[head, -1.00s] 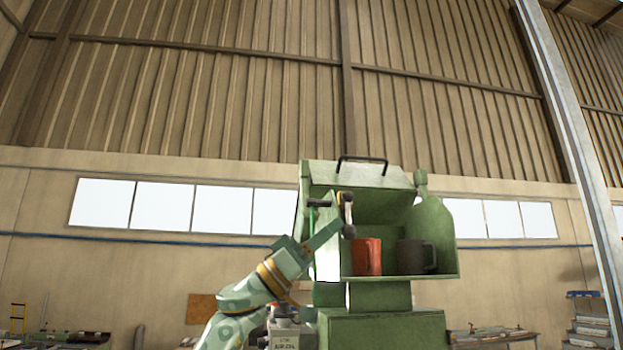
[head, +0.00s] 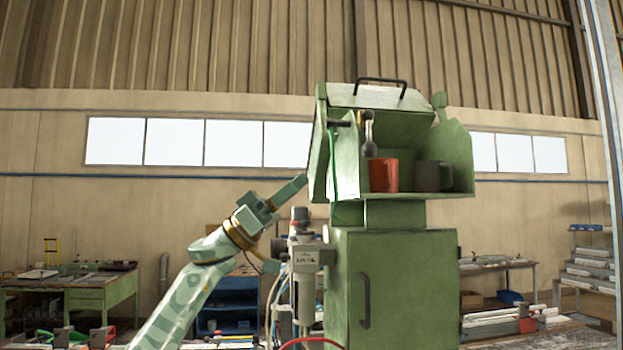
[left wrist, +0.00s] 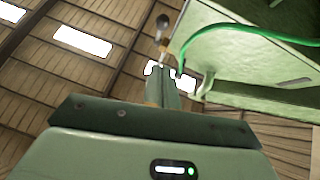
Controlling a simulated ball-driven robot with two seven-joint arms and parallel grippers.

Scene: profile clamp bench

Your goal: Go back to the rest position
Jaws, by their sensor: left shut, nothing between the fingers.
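My left gripper (head: 300,181) is shut and empty, just left of the green cabinet's upper box in the head view. In the left wrist view its closed fingers (left wrist: 163,82) point up, with nothing between them. My right gripper is in neither view.
The green cabinet (head: 395,290) has an open box on top holding a red mug (head: 384,176) and a dark grey mug (head: 433,176). A round-ended tool (head: 369,140) hangs at its front left. A grey air-oil unit (head: 306,258) stands below my gripper. Workbenches (head: 85,298) stand behind at left.

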